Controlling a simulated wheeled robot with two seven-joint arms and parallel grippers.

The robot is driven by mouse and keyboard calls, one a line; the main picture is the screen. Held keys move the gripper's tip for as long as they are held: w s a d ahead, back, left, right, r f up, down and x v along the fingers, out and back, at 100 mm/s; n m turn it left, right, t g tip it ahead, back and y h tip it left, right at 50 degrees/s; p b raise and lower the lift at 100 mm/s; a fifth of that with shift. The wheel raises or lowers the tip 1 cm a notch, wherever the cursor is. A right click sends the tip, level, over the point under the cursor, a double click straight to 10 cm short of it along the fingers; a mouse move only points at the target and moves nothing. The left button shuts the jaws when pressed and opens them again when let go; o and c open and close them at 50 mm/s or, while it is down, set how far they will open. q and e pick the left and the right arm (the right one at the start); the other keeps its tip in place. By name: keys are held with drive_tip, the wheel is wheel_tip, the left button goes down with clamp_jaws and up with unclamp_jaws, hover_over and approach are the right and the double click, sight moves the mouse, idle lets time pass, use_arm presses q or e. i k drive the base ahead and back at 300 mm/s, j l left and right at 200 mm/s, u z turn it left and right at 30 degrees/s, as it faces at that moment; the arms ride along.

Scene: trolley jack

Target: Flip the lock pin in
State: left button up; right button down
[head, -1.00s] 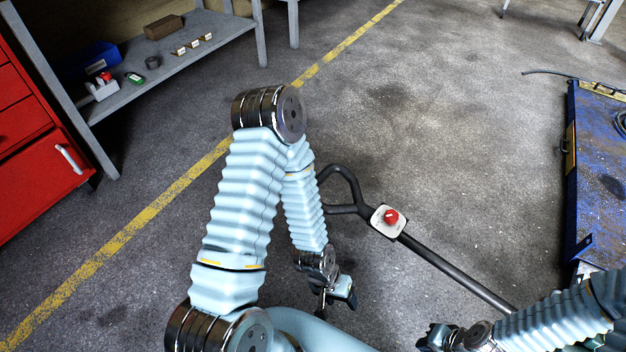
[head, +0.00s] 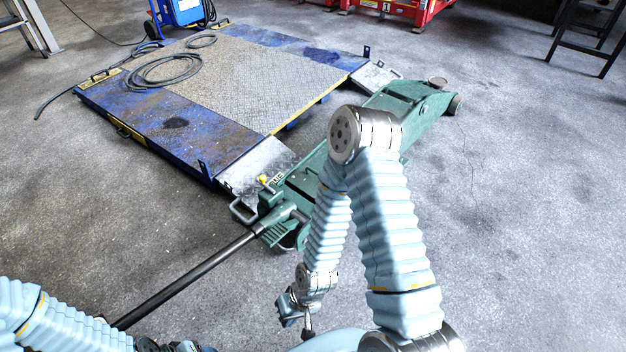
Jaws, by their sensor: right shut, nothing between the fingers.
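The green trolley jack (head: 305,182) stands on the floor in the head view, with its black handle bar (head: 190,277) running down to the lower left. A small yellow piece (head: 264,180) shows at the jack's handle end, beside a small label; I cannot tell whether it is the lock pin. My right gripper (head: 292,312) is shut and empty, nearer to me than the jack's handle end and apart from it. My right arm hides part of the jack. My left gripper (head: 188,347) is only partly in view at the bottom edge, and its jaws cannot be made out.
A blue lift platform (head: 235,75) with a coiled cable (head: 165,72) lies behind and left of the jack. A blue machine (head: 183,12) and red equipment (head: 400,10) stand at the back. Open concrete floor lies to the right and left.

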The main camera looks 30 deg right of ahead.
sight(262, 178)
drive_tip(key=z, duration=0.6)
drive_tip(key=i+l, duration=0.1)
drive_tip(key=i, duration=0.5)
drive_tip(key=i+l, duration=0.1)
drive_tip(key=i, duration=0.5)
drive_tip(key=z, duration=0.05)
